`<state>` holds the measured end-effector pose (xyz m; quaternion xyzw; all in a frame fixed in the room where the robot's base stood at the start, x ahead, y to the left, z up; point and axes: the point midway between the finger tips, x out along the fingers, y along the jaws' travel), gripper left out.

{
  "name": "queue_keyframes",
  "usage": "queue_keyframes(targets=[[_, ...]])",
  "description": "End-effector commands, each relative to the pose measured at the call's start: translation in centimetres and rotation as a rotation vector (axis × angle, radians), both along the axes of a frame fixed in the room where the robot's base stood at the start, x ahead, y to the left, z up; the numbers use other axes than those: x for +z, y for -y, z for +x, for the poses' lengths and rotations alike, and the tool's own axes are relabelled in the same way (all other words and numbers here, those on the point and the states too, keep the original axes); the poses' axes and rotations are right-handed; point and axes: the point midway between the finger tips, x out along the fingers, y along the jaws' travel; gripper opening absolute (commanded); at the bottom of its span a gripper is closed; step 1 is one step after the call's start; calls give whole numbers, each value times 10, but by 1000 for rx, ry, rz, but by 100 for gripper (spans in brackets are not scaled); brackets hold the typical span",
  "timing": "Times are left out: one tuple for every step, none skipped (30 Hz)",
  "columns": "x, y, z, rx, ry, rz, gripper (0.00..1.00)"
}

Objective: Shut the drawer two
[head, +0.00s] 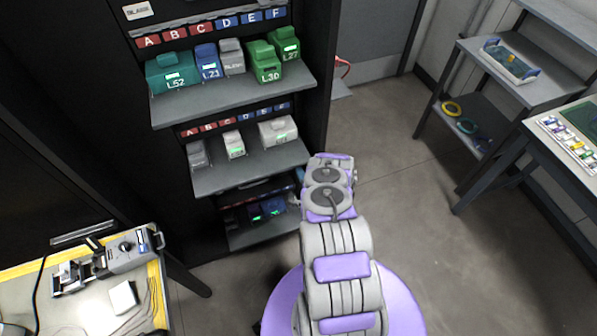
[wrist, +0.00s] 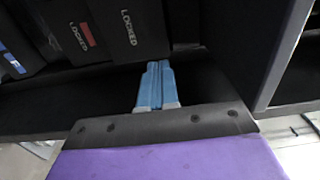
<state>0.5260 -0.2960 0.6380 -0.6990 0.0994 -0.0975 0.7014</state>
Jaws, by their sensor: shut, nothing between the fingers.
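The black cabinet has three drawers pulled out one above another: an upper drawer (head: 232,97), a middle drawer (head: 250,172) and a lower drawer (head: 262,236). I can read no drawer number. My arm reaches to the right end of the lower drawer in the head view, and my gripper is mostly hidden there behind the arm. In the wrist view my gripper (wrist: 157,68) has its blue fingers together and empty, in front of a dark drawer surface (wrist: 50,108). I cannot tell whether the fingertips touch it.
The upper drawer carries green, blue and grey modules (head: 172,73); the middle one carries grey ones (head: 277,131). Dark modules marked LOCKED (wrist: 128,28) stand beyond my fingers. A workbench (head: 90,308) is at lower left, a grey shelf (head: 500,75) at right. The floor between is clear.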

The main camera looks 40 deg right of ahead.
Motion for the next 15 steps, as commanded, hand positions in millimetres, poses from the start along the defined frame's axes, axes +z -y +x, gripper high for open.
queue_keyframes(targets=[[1,2,11,4,6,-6,0],[2,4,17,3,6,-7,0],[2,6,25,2,7,-4,0],[0,8,30,2,5,-5,0],[-1,9,36,2,4,-4,0],[-1,11,44,3,6,-3,0],[-1,13,49,2,7,-2,0],[-1,15,55,2,7,-3,0],[-1,18,62,3,6,-3,0],[-2,20,67,1,5,-1,0],[-1,22,72,1,6,-1,0],[-2,23,78,1,6,-1,0],[-2,24,82,0,5,0,0],[-2,26,86,0,4,1,0],[-2,27,90,-1,3,2,0]])
